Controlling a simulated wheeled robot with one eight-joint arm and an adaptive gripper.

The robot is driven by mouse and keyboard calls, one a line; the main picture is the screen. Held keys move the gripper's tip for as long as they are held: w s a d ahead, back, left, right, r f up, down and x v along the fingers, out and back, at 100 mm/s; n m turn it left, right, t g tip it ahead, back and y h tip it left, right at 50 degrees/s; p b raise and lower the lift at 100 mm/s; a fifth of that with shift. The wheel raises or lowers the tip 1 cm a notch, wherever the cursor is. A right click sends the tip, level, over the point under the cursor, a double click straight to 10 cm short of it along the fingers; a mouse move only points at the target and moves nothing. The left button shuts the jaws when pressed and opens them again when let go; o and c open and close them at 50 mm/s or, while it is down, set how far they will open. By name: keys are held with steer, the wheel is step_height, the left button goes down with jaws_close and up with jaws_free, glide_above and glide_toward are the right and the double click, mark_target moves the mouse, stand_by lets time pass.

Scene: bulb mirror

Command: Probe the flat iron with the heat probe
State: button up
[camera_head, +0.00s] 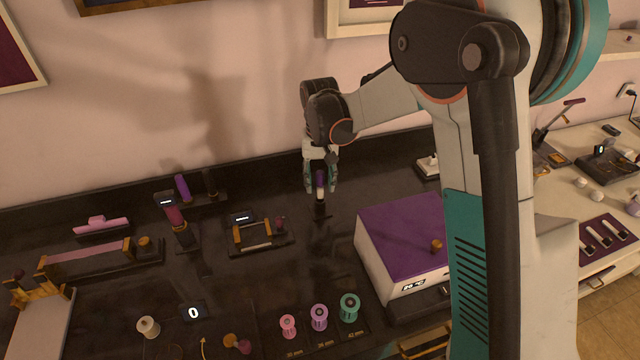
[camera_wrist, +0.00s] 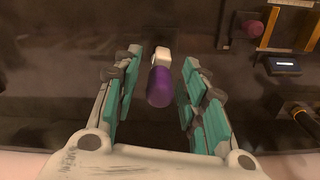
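A purple-handled object with a pale part (camera_wrist: 159,87) stands upright in a small dark holder (camera_head: 321,212); it may be the heat probe. My gripper (camera_head: 320,184) points down over it in the head view. In the wrist view its teal-padded fingers (camera_wrist: 157,95) are spread on both sides of the purple handle, with visible gaps. I cannot tell for sure which thing is the flat iron. A long pink bar on a dark base (camera_head: 100,226) and a maroon-handled device with a display (camera_head: 175,217) stand at the left.
A framed device with a small display (camera_head: 252,234) stands left of my gripper. A white box with a purple top (camera_head: 400,235) stands to its right. Several coloured spools (camera_head: 319,317) line the front. The dark counter between is partly clear.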

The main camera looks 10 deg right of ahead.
step_height(320, 180, up, 10)
stand_by(0.4)
stand_by(0.3)
steer(key=shift+r, duration=0.1)
steer(key=shift+s+d+r, duration=0.2)
steer(key=shift+s+r, duration=0.05)
steer(key=s+d+r+t, duration=0.2)
steer(key=s+d+r, duration=0.2)
steer(key=s, duration=0.3)
steer(key=s+d+r+t, duration=0.2)
steer(key=s+d+r, duration=0.2)
steer(key=s, duration=0.3)
steer(key=s+d+f+t, duration=0.1)
steer(key=s+d, duration=0.1)
steer(key=s, duration=0.5)
steer(key=s+d+f+t, duration=0.2)
steer(key=s, duration=0.4)
steer(key=shift+s+d, duration=0.35)
steer(key=shift+a, duration=0.1)
steer(key=shift+c, duration=0.7)
